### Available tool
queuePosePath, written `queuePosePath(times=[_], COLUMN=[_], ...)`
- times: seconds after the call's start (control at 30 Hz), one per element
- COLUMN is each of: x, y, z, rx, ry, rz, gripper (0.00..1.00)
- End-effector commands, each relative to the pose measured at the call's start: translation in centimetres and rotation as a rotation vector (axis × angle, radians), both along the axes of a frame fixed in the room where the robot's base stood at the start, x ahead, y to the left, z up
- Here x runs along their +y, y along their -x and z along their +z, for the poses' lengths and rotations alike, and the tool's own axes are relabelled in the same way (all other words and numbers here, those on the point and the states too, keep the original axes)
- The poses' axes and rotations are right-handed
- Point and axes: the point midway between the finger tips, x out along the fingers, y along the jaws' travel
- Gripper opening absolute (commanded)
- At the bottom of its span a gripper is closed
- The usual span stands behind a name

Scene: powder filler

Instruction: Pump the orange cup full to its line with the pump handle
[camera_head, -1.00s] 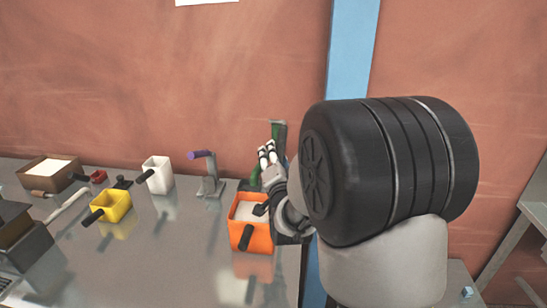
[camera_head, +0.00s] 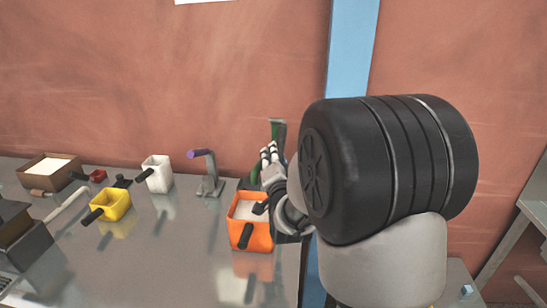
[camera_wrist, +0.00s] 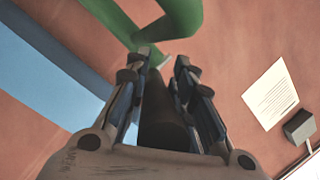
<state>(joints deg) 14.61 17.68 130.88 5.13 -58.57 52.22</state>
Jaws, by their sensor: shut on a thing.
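The orange cup (camera_head: 252,236) stands upright near the right end of the metal table, with its dark handle toward me. White powder (camera_head: 244,208) shows inside it; I cannot make out its line. A dark spout (camera_head: 261,207) reaches over the cup. My gripper (camera_head: 269,156) is behind and above the cup, beside the green pump (camera_head: 277,131). In the wrist view my gripper (camera_wrist: 160,68) is closed around the dark pump handle (camera_wrist: 163,122), which joins a green lever (camera_wrist: 160,28). My arm hides much of the pump in the head view.
To the left stand a purple-handled grey device (camera_head: 209,176), a white cup (camera_head: 158,176), a yellow cup (camera_head: 112,205) and a brown box of powder (camera_head: 45,180). A blue post (camera_head: 350,50) rises behind my arm. The table's front middle is clear.

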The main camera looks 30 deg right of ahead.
Motion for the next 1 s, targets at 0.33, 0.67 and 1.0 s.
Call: queuePosePath(times=[0.33, 0.67, 1.0], x=[0.2, 0.2, -0.1], y=[0.2, 0.2, -0.2], z=[2.5, 6.4, 8.7], rx=[0.077, 0.253, 0.397], ry=[-0.053, -0.173, -0.269], rz=[0.001, 0.000, -0.001], gripper=[0.00, 0.00, 0.00])
